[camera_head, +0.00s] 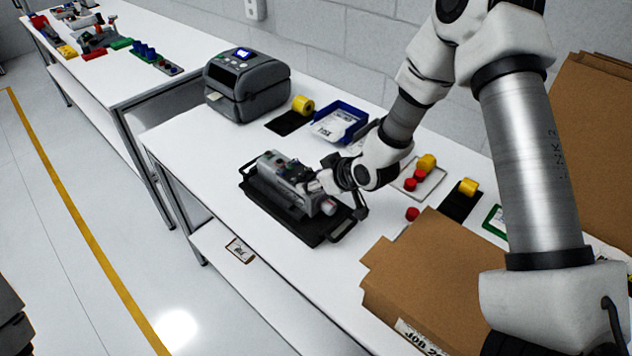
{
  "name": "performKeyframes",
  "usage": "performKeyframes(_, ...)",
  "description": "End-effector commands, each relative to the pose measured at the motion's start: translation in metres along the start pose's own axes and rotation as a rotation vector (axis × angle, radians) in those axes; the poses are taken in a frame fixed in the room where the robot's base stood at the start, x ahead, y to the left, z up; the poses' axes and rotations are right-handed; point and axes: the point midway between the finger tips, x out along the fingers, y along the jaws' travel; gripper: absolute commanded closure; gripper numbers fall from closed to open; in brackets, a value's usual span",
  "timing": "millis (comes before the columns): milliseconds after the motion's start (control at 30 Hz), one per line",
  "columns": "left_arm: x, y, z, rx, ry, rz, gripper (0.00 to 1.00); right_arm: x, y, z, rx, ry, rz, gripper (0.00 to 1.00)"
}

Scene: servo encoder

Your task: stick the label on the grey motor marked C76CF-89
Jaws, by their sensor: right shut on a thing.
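A grey motor (277,165) lies in a black tray (262,203) with handles near the front of the white table. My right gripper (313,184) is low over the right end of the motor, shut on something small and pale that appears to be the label. The fingers and wrist hide most of it, and I cannot tell whether it touches the motor. The motor's marking is too small to read. My left gripper is not in view.
A grey label printer (246,88) stands at the back left. An open cardboard box (437,265) fills the front right. Table left of the tray is clear.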

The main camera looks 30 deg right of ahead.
Motion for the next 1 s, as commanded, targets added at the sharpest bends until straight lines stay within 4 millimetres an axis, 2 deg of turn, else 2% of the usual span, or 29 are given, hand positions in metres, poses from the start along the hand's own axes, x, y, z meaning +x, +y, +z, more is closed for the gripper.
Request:
performKeyframes(33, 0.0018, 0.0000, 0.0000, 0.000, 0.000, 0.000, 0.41, 0.0023, -0.0028, 0.0106, 0.003, -0.024, -0.007, 0.59)
performKeyframes(167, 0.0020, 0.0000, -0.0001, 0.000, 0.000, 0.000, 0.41, 0.0025, -0.0034, 0.0125, 0.004, -0.028, -0.008, 0.59)
performKeyframes(200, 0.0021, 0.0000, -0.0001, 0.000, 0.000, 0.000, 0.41, 0.0025, -0.0036, 0.0127, 0.004, -0.028, -0.009, 0.32)
performKeyframes(267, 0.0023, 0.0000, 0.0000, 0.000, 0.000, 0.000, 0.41, 0.0025, -0.0037, 0.0130, 0.004, -0.029, -0.009, 0.13)
performKeyframes(867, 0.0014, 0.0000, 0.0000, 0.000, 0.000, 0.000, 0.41, 0.0015, -0.0031, 0.0102, 0.005, -0.023, -0.007, 0.13)
performKeyframes(1000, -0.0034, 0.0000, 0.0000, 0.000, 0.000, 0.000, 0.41, -0.0037, -0.0027, 0.0079, 0.005, -0.021, -0.007, 0.13)
